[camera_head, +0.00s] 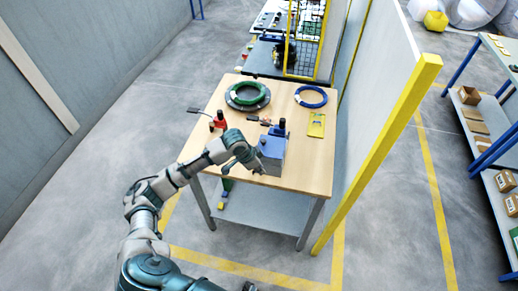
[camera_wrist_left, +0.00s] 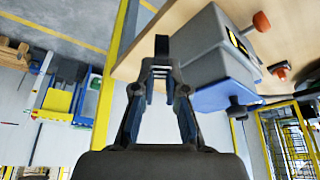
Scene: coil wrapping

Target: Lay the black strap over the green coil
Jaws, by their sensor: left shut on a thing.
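The green coil (camera_head: 248,94) lies flat at the back left of the wooden table, on a dark grey ring. My left gripper (camera_head: 257,167) is at the near side of the blue-and-grey box (camera_head: 270,154), well short of the coil. In the left wrist view its fingers (camera_wrist_left: 160,70) are closed together on a short dark piece (camera_wrist_left: 161,45), which looks like the black strap's end. The rest of the strap cannot be made out. The box also shows beside the fingers in the left wrist view (camera_wrist_left: 217,50). My right gripper is not in view.
A blue coil (camera_head: 311,96) lies right of the green one. A red tool (camera_head: 218,122) stands at the table's left edge, and a yellow item (camera_head: 316,125) lies at the right. A yellow post (camera_head: 380,150) and panel border the table's right side. Wood between box and coils is partly clear.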

